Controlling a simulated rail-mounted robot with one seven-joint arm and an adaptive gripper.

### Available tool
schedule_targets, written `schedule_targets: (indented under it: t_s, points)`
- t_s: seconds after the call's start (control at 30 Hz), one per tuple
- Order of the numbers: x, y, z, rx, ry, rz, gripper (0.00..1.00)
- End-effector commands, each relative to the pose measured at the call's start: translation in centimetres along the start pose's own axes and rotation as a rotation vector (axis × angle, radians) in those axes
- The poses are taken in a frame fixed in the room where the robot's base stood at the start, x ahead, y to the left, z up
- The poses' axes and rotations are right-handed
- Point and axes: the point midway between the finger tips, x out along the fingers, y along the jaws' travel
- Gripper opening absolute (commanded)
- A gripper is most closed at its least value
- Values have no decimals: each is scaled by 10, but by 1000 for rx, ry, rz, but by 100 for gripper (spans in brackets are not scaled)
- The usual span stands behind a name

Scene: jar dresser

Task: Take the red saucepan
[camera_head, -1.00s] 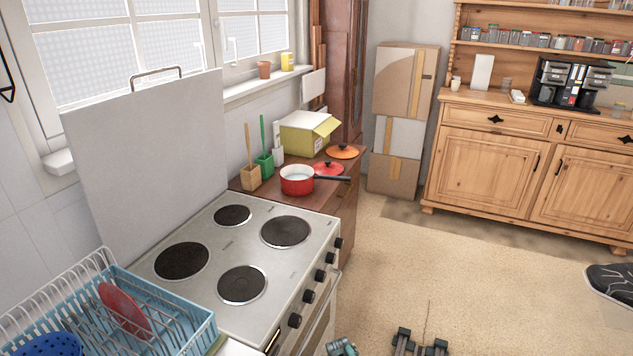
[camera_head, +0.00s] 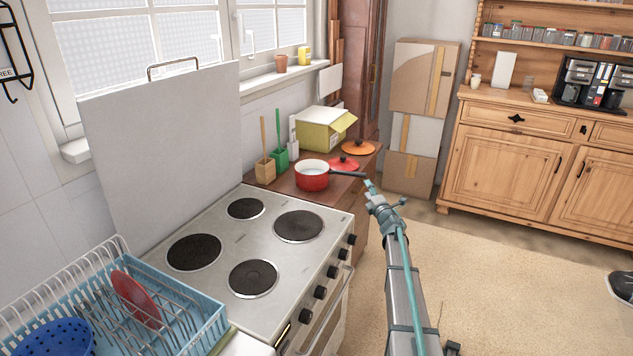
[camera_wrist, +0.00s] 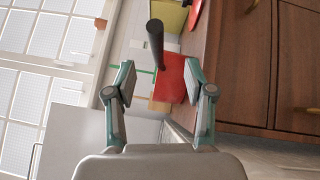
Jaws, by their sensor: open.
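The red saucepan (camera_head: 312,177), white inside, stands upright on the brown cabinet top just beyond the stove. Its black handle (camera_head: 347,174) points right, toward the cabinet's front edge. My gripper (camera_head: 369,186) is at the end of that handle, in front of the cabinet. In the wrist view my gripper (camera_wrist: 160,88) is open, with a finger on each side. I cannot tell whether a finger touches the handle.
A red lid (camera_head: 344,163) and an orange lid (camera_head: 358,147) lie behind the saucepan. A yellow-green box (camera_head: 322,136) and utensil holders (camera_head: 266,168) stand behind and left. The stove (camera_head: 221,268) is nearer, with a dish rack (camera_head: 205,322) beside it.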

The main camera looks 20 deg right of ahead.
Motion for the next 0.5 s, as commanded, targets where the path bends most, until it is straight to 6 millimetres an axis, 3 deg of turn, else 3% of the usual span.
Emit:
schedule_targets:
  t_s: [0.3,0.5]
  points:
    - [44,3,0,-3,5,3,54]
    - [57,2,0,-2,3,2,54]
